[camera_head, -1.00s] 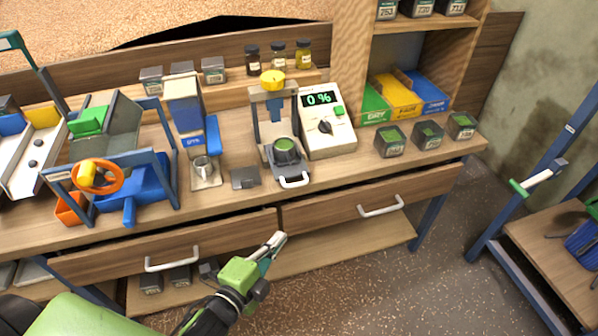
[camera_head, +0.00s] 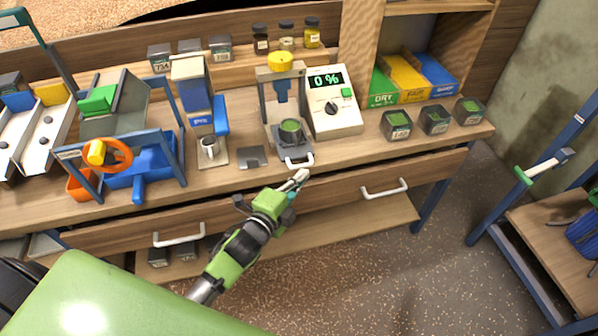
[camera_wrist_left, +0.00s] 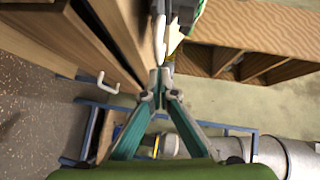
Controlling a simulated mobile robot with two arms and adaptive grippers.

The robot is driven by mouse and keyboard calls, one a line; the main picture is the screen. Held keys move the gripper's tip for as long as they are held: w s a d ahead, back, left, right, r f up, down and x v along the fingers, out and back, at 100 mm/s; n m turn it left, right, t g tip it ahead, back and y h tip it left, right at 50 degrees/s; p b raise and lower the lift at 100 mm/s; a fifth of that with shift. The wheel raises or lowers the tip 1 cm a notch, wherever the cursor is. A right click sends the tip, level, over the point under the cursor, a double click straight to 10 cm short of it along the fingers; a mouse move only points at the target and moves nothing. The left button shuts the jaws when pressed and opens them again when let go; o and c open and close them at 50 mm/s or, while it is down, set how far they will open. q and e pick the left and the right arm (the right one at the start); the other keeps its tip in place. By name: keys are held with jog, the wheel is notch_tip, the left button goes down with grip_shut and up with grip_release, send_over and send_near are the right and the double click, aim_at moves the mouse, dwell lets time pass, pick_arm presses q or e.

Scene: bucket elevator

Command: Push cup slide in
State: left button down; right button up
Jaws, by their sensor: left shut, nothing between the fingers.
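The cup slide (camera_head: 282,158) is a dark tray at the foot of the press stand (camera_head: 265,105), with a white handle (camera_head: 299,163) at its front. A dark cup with green contents (camera_head: 290,132) stands on it, below the press's blue plunger and yellow knob. My left gripper (camera_head: 301,176) is shut and empty, its tips just in front of and slightly below the handle; contact cannot be told. In the left wrist view its closed fingertips (camera_wrist_left: 160,84) point toward the bench edge, and a pale piece shows just beyond them. My right gripper is not in view.
Right of the press is a white control box (camera_head: 333,103) reading 0 %. A metal cup (camera_head: 209,147) under a dispenser and a dark flat plate (camera_head: 252,157) are to the left. Below the bench edge are drawers with white handles (camera_head: 384,189).

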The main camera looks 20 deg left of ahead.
aim_at(289, 146)
pick_arm(q)
jog(key=shift+w+a+f, duration=0.2)
jog(key=shift+w+a, duration=0.3)
jog(key=shift+w, duration=0.05)
jog(key=shift+w, duration=0.1)
jog(key=w+a, duration=0.2)
jog(key=w+a+b, duration=0.1)
jog(key=w, duration=0.2)
jog(key=w+a, duration=0.2)
jog(key=w, duration=0.1)
jog(key=shift+w+a, duration=0.2)
jog(key=shift+a, duration=0.15)
jog(key=shift+w+a, duration=0.2)
jog(key=shift+w, duration=0.1)
jog(key=shift+a+r, duration=0.1)
jog(key=shift+r, duration=0.1)
jog(key=shift+a, duration=0.1)
jog(key=shift+r, duration=0.1)
